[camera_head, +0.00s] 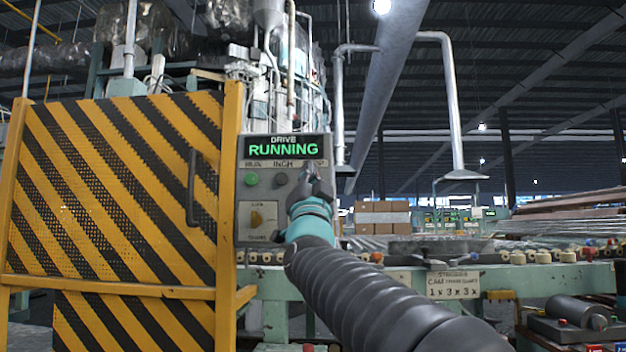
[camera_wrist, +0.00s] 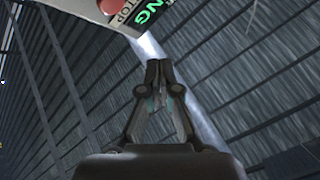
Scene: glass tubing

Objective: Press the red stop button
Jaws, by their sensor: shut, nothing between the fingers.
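The red stop button (camera_wrist: 111,4) shows at the top edge of the wrist view, partly cut off, beside the word STOP. In the head view my gripper hides it. My gripper (camera_head: 310,168) is shut and empty, in front of the panel's right side. In the wrist view its fingertips (camera_wrist: 158,66) are apart from the button in the picture, below and right of it.
A yellow-and-black striped gate (camera_head: 120,190) with a handle stands left. A roller conveyor bench (camera_head: 520,278) runs right.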

